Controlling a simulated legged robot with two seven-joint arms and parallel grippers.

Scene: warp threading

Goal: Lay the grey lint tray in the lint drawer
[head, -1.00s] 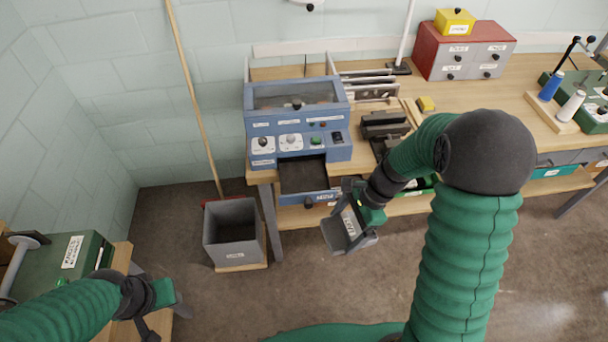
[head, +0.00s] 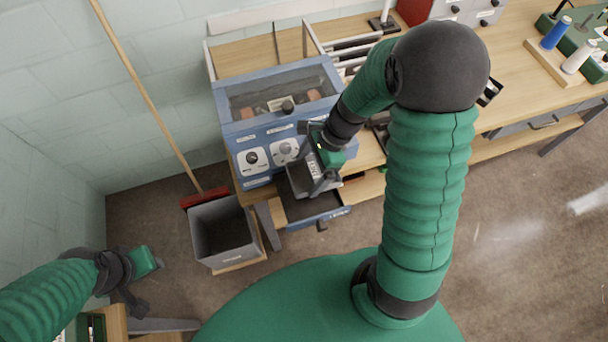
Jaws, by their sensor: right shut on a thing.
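The grey lint tray (head: 299,181) is held by my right gripper (head: 318,172), which is shut on it. The tray is at the front of the blue machine (head: 262,135), over the back part of the pulled-out lint drawer (head: 312,208). My arm and gripper hide part of the tray and of the machine's front. I cannot tell whether the tray touches the drawer. My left gripper (head: 148,279) is at the lower left, far from the tray, and its jaws are not clear.
A grey bin (head: 222,232) stands on the floor left of the drawer, with a broom (head: 150,105) leaning on the wall behind it. The wooden bench (head: 530,95) runs right with spools on it. The floor in front is clear.

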